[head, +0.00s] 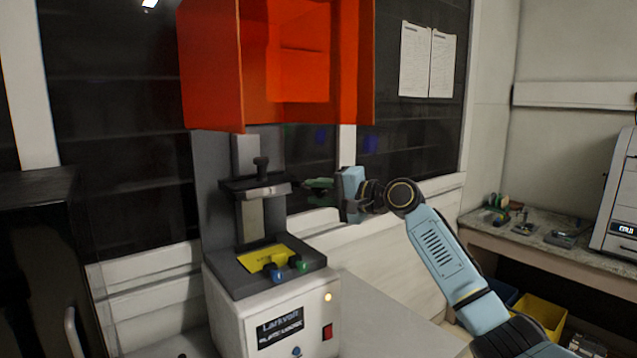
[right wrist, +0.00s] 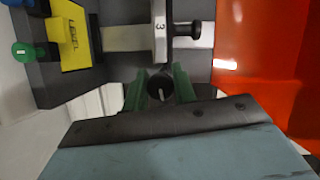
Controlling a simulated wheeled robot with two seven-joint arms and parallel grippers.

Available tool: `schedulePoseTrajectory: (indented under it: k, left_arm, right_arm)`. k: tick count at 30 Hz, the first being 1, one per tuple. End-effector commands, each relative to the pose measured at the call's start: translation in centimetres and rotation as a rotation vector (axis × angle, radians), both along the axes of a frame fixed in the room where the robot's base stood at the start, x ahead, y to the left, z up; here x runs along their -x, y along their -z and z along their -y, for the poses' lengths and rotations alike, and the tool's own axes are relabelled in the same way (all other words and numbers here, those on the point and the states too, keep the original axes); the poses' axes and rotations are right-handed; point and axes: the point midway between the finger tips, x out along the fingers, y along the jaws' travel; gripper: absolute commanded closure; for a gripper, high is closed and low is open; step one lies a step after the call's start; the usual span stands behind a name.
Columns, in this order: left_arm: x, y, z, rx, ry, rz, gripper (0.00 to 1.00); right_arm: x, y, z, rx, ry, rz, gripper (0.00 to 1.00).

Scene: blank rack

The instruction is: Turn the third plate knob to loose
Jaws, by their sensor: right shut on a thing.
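The machine's column (head: 250,215) carries a dark plate holder (head: 255,187) marked 3; the 3 also shows in the right wrist view (right wrist: 160,27). A black side knob (right wrist: 160,86) with a pale line on its face sits at the holder's right end. My right gripper (head: 318,184) reaches it from the right. In the right wrist view its green fingers (right wrist: 160,90) are on either side of the knob, shut on it. The pale line runs roughly along the fingers. My left gripper is out of view.
A black T-shaped knob (head: 261,165) stands on top of the holder. The orange hood (head: 275,65) hangs above. Below are a yellow label (head: 262,257), blue and green knobs (head: 287,266) and the white machine base (head: 280,315). A side bench (head: 540,235) is at right.

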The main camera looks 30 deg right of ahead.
Motion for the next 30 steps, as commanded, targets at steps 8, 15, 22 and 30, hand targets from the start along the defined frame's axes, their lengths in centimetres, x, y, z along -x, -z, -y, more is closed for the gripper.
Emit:
schedulePoseTrajectory:
  k: [8,15,22,30]
  left_arm:
    - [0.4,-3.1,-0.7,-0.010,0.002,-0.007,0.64]
    - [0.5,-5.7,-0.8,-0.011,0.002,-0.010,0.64]
    - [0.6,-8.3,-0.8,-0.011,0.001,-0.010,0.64]
    - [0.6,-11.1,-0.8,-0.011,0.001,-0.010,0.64]
  right_arm:
    - [0.0,-0.4,0.1,0.265,0.001,0.021,0.96]
    - [0.0,-0.4,0.1,0.492,0.000,0.039,0.96]
    - [0.0,-0.4,0.1,0.711,0.000,0.058,0.96]
    - [0.0,-0.4,0.2,0.944,0.000,0.078,0.96]
